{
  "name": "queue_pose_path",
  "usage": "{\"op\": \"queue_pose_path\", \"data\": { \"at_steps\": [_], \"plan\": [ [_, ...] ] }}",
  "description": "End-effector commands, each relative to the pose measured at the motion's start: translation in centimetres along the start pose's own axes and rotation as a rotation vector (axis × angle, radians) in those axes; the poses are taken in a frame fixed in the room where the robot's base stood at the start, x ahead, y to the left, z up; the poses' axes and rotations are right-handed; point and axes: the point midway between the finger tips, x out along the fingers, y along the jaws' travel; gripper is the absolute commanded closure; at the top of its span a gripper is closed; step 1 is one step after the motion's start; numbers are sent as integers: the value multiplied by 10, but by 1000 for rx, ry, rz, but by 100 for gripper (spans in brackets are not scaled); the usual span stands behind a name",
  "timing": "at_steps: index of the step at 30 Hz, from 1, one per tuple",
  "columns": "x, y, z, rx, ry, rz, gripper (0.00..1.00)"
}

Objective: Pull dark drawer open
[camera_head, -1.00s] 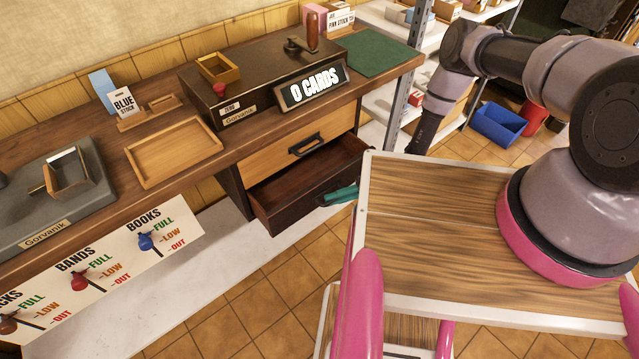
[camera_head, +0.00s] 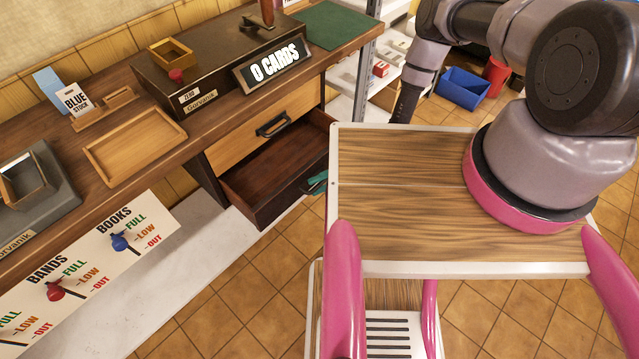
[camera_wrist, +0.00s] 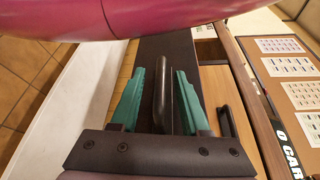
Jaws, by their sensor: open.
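The dark drawer (camera_head: 262,180) stands open below the light wood drawer in the head view, its brown inside empty. My gripper's teal fingers (camera_head: 317,181) show at the right part of its front, partly hidden by my own body. In the wrist view my gripper (camera_wrist: 172,75) is open. Its two teal fingers stand one on each side of the drawer's black bar handle (camera_wrist: 160,95), with visible gaps between finger and handle. The drawer's dark front also shows there.
The light wood drawer (camera_head: 247,138) above is shut, with its own black handle (camera_head: 272,124). The counter above carries a dark press with an "0 CARDS" sign (camera_head: 272,62) and a wooden tray (camera_head: 128,172). A board with levers (camera_head: 95,262) is at left. Tiled floor is clear before the drawer.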

Motion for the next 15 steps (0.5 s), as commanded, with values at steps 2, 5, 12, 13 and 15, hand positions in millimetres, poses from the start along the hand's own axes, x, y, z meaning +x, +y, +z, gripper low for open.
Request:
{"op": "queue_pose_path", "data": {
  "at_steps": [2,5,12,13,15],
  "plan": [
    [-6,0,-1,0,3,0,54],
    [-20,0,-2,-1,5,0,54],
    [-69,0,-1,-1,6,1,54],
    [-75,0,-1,-1,6,1,54],
    [-87,0,-1,-2,5,2,54]
  ]
}}
